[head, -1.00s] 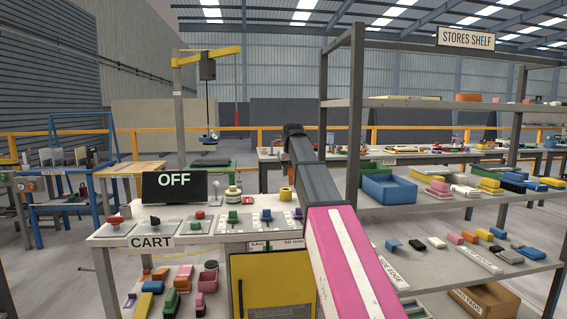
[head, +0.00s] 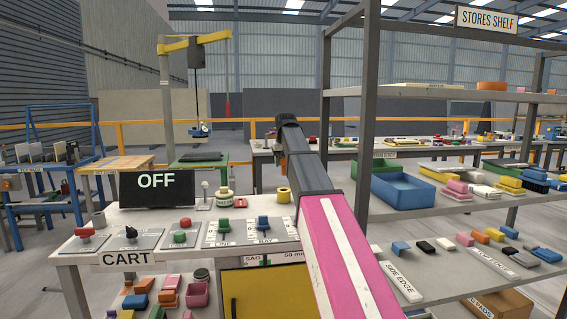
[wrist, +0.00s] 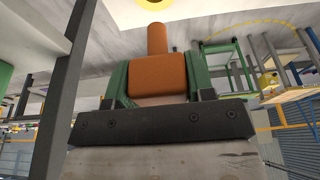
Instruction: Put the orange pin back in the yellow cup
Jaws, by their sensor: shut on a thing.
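In the wrist view, my gripper (wrist: 152,80) is shut on the orange pin (wrist: 157,42). The pin's block-shaped part sits between the green fingers, and its round shaft points toward the top of the picture. A yellow ring with a dark centre, which looks like the mouth of the yellow cup (wrist: 138,3), is cut off at the top edge, beyond the shaft's end. Pin and cup look apart. In the head view, the small yellow cup (head: 283,195) stands at the back of the cart top, just left of my arm.
The cart (head: 210,208) carries several switch panels, an OFF display (head: 157,189) and a pale container (head: 224,198) near the cup. The stores shelf (head: 450,205), with an upright post (head: 362,110), stands close right of my arm. A blue bin (head: 402,190) sits on it.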

